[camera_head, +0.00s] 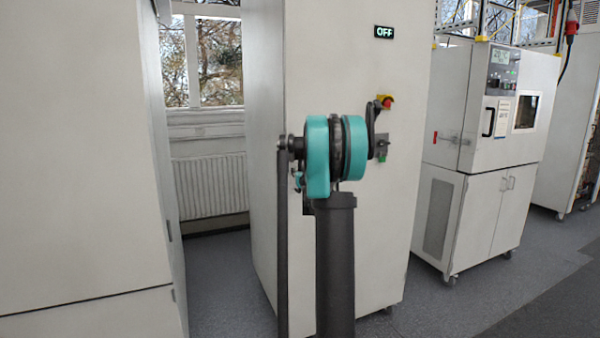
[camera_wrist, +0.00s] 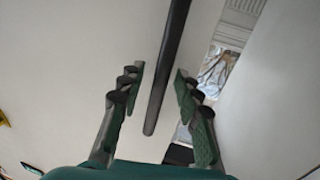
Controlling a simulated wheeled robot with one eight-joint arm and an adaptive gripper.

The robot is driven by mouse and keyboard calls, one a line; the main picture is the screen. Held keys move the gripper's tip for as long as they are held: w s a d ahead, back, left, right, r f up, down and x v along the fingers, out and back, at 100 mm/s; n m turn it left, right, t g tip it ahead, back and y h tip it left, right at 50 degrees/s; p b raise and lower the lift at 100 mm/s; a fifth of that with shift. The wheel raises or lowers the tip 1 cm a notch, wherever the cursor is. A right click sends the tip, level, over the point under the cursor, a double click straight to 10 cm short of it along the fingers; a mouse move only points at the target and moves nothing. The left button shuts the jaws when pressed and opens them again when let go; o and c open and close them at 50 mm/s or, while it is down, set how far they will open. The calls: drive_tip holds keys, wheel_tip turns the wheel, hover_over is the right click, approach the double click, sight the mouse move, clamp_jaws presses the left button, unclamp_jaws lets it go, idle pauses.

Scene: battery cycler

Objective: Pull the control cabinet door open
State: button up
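The control cabinet (camera_head: 345,70) is a tall white cabinet in the middle of the head view, with its front door closed. A long dark upright bar, apparently the door handle (camera_head: 283,240), runs along the left part of the door. In the wrist view the handle (camera_wrist: 170,60) comes down from the top and ends between the fingers. My gripper (camera_wrist: 159,72) is open, with one green-padded finger on each side of the handle and visible gaps to both. I cannot tell how deep the handle sits between them. In the head view my arm mostly hides the gripper.
An OFF sign (camera_head: 384,32) and a red-yellow emergency button (camera_head: 386,101) are on the cabinet front. Another white cabinet (camera_head: 75,150) stands close at left, a test chamber (camera_head: 490,105) at right. A radiator (camera_head: 210,185) is behind. Grey floor (camera_head: 450,305) is free in front right.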

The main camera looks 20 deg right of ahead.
drive_tip(key=shift+c, duration=0.4)
clamp_jaws()
